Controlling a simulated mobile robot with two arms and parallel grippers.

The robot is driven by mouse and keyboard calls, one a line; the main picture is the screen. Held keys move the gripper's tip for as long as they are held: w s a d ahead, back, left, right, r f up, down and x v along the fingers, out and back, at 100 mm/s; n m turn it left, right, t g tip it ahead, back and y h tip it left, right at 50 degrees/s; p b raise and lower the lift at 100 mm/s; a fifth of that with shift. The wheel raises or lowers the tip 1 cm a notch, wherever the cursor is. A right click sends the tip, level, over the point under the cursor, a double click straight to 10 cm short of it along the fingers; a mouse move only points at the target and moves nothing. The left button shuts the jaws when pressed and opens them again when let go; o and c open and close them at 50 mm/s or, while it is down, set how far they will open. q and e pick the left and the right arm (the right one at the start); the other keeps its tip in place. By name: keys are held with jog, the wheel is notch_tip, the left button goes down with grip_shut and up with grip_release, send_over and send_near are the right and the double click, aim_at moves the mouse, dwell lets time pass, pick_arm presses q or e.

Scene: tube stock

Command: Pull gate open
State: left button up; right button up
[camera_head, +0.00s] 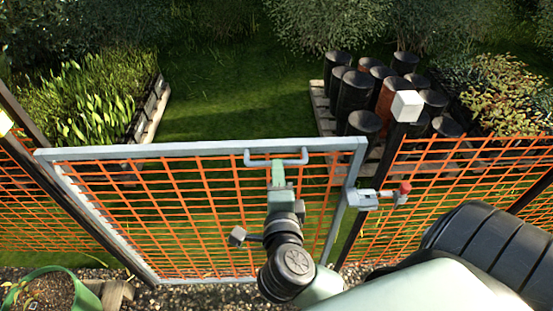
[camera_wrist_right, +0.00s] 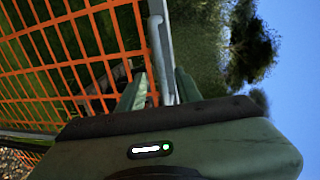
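The gate has a grey metal frame (camera_head: 200,149) filled with orange mesh and stands across the middle of the head view. A grey bar handle (camera_head: 303,160) sits near the right end of its top rail. My right gripper (camera_head: 279,171) is at this handle. In the right wrist view, my right gripper's fingers (camera_wrist_right: 161,88) are apart, with a grey bar (camera_wrist_right: 163,50) between them; firm contact is not visible. A grey latch (camera_head: 364,199) with a red knob (camera_head: 404,187) is at the gate's right edge, beside the post. My left gripper is not in view.
A dark post with a white cap (camera_head: 406,106) stands right of the gate, and orange mesh fence (camera_head: 450,165) continues beyond. Behind are black and brown tubes (camera_head: 353,92) and a plant tray (camera_head: 150,115).

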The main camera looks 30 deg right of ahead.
jog(key=p+x, duration=0.1)
jog(key=x, duration=0.4)
jog(key=shift+w+d, duration=0.1)
jog(key=shift+w, duration=0.1)
grip_shut()
dwell(1.2)
